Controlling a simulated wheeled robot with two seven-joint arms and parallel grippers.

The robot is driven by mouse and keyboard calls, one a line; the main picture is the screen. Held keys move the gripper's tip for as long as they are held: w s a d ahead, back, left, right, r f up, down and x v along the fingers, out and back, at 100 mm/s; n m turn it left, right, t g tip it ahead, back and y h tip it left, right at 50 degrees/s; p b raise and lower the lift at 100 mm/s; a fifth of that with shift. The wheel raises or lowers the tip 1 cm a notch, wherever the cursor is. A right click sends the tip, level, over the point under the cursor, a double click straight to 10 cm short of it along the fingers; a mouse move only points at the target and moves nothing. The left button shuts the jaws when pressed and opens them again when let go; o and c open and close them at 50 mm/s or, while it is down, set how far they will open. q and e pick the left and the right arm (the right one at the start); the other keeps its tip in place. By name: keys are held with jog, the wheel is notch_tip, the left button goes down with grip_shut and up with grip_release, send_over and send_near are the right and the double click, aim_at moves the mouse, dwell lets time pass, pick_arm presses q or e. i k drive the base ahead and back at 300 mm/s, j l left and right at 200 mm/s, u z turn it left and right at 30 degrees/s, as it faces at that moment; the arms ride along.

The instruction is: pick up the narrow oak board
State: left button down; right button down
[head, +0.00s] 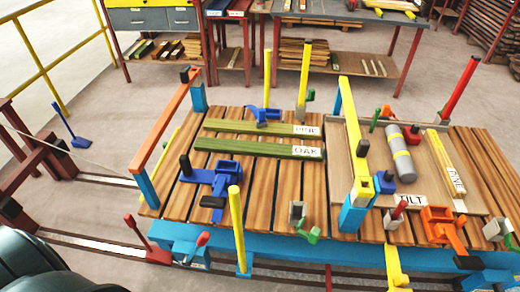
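The oak board (240,146) is a narrow green board with a white label reading OAK at its right end. It lies flat on the slatted wooden deck (262,205), left of the middle of the head view. A similar green board (245,127) labelled PINE lies just behind it, roughly parallel, with a small gap between. A blue clamp (220,178) sits in front of the oak board's left part. Neither of my grippers shows in the head view.
A tray (337,170) on the right holds a grey cylinder (400,153) with yellow bands and a yellow-edged PINE board (440,158). Yellow posts (237,225) and an orange-and-blue frame (165,125) rise around the deck. A yellow bar (354,140) crosses the tray's left side.

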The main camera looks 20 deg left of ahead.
aim_at(275, 151)
jog(key=k+j+u, duration=0.1)
jog(key=j, duration=1.25)
jog(key=k+j+u, duration=0.1)
jog(key=j, duration=1.3)
